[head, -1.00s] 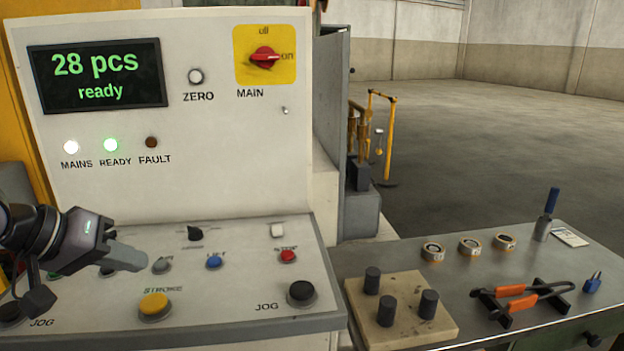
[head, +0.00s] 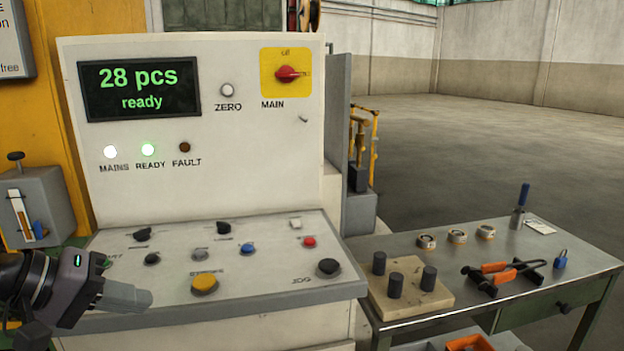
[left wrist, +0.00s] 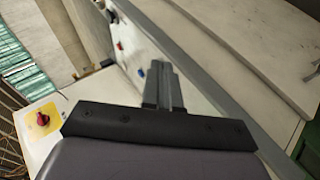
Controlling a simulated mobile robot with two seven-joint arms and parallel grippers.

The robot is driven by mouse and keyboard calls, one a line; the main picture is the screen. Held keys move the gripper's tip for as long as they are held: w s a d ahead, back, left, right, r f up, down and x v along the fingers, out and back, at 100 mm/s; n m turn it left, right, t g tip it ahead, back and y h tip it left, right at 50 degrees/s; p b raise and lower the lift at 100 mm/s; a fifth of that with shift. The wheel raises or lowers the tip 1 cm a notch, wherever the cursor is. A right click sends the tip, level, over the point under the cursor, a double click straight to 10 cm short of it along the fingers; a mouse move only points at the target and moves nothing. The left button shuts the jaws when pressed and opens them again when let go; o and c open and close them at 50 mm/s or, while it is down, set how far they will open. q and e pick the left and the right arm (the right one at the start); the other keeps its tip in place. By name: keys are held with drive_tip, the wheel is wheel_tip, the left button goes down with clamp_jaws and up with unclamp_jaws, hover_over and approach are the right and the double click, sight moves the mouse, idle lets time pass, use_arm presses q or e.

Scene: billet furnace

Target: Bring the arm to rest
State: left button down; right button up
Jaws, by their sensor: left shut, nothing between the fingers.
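My left gripper (head: 128,296) is at the lower left of the head view, in front of the left part of the control panel (head: 240,268). Its fingers are together with nothing between them. It hides the panel's front left corner. In the left wrist view the shut fingers (left wrist: 164,86) point over the panel, with the red main switch (left wrist: 42,119) at the left. My right gripper does not show.
The display (head: 138,88) reads "28 pcs ready". The yellow button (head: 204,284) and black jog button (head: 328,267) sit on the panel to the gripper's right. A metal table (head: 520,262) at the right holds a block with pegs, rings and orange-handled tongs.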

use_arm(q)
drive_tip(key=s+d+f+n+t+h, duration=0.25)
drive_tip(key=d+n+h, duration=0.7)
drive_tip(key=n, duration=0.95)
drive_tip(key=a+f+n+t+y+p, duration=0.15)
drive_tip(key=f+n+t+y, duration=0.35)
drive_tip(key=n, duration=0.8)
drive_tip(key=a+f+n+t+y, duration=0.25)
drive_tip(key=f+n+y, duration=0.3)
drive_tip(key=n, duration=0.85)
drive_tip(key=s+f+n+g+y, duration=0.2)
drive_tip(key=s+f+n+g, duration=0.1)
drive_tip(key=s+f+n, duration=0.4)
drive_tip(key=s+f+n+g+y, duration=0.2)
drive_tip(key=s+f+n, duration=0.4)
drive_tip(key=f+n, duration=0.6)
drive_tip(key=shift+s+d+f+n+g+y, duration=0.2)
drive_tip(key=shift+s+f+n+g+y, duration=0.15)
drive_tip(key=shift+g, duration=0.25)
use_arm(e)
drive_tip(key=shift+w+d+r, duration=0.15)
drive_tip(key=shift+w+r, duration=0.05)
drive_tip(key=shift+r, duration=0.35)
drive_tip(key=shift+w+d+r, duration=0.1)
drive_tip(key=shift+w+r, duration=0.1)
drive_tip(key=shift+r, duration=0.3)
use_arm(q)
drive_tip(key=shift+r, duration=0.1)
